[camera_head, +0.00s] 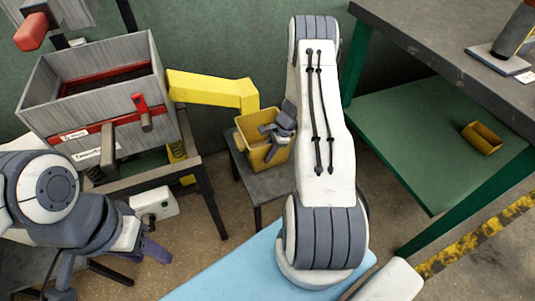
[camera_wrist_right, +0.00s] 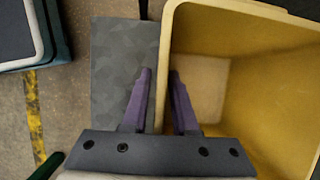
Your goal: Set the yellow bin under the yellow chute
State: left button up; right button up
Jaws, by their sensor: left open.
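The yellow bin (camera_head: 247,129) stands upright on a small dark stool (camera_head: 273,184). The yellow chute (camera_head: 207,88) slopes down from the grey hopper, and its lower end is above the bin's back left part. My right gripper (camera_head: 277,135) is at the bin's rim. The bin looks empty in that view. My left gripper (camera_head: 152,250) is open and empty at the lower left, below the hopper stand.
The grey hopper (camera_head: 88,49) with red trim stands on a metal frame at the left. A green-shelved workbench (camera_head: 430,140) at the right holds another small yellow container (camera_head: 482,137). A light blue surface (camera_head: 235,268) lies in front.

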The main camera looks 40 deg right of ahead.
jog(key=shift+r, duration=0.15)
jog(key=shift+d+r, duration=0.1)
jog(key=shift+r, duration=0.2)
jog(key=p+v, duration=0.3)
jog(key=v, duration=0.8)
jog(key=shift+r, duration=0.2)
jog(key=shift+s+d, duration=0.1)
